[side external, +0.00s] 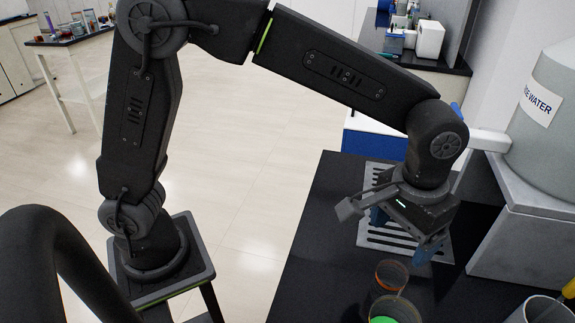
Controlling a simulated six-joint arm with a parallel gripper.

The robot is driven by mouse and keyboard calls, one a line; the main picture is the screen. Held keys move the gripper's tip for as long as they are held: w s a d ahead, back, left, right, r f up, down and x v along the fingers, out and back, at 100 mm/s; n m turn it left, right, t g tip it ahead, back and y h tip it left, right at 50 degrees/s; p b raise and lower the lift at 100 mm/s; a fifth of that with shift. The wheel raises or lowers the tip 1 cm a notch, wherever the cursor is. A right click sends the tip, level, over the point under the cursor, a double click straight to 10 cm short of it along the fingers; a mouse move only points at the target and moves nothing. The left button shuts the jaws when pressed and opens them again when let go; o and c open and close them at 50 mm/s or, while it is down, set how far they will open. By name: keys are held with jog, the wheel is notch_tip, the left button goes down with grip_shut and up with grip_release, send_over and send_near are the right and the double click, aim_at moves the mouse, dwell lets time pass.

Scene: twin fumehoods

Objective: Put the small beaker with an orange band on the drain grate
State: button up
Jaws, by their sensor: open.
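A small clear beaker with an orange band (391,272) stands on the black bench at the bottom centre-right. The drain grate (385,238), a light slotted plate, lies behind it on the bench and is partly hidden by my arm and gripper. My gripper (404,236) is open and points down over the near part of the grate, with its blue fingertips apart. I see nothing between the fingers. The beaker is in front of the gripper and apart from it.
A container with green contents (392,310) stands just in front of the beaker, overlapping it in view. A large tank labelled "WATER" (545,105) stands on a grey stand (520,240) at the right. Another clear vessel (545,310) is at the bottom right. Bare bench (325,235) lies left of the grate.

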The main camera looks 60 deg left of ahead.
jog(key=s+a+r+t, duration=0.2)
jog(key=s+a, duration=0.4)
jog(key=a, duration=0.5)
jog(key=s+a+r+t, duration=0.3)
jog(key=s+a, duration=0.4)
jog(key=a, duration=0.3)
jog(key=shift+a+r, duration=0.35)
jog(key=shift+r, duration=0.3)
jog(key=shift+o, duration=0.5)
jog(key=shift+s+a+f, duration=0.2)
jog(key=shift+s+a, duration=0.05)
jog(key=shift+s, duration=0.2)
jog(key=shift+d, duration=0.1)
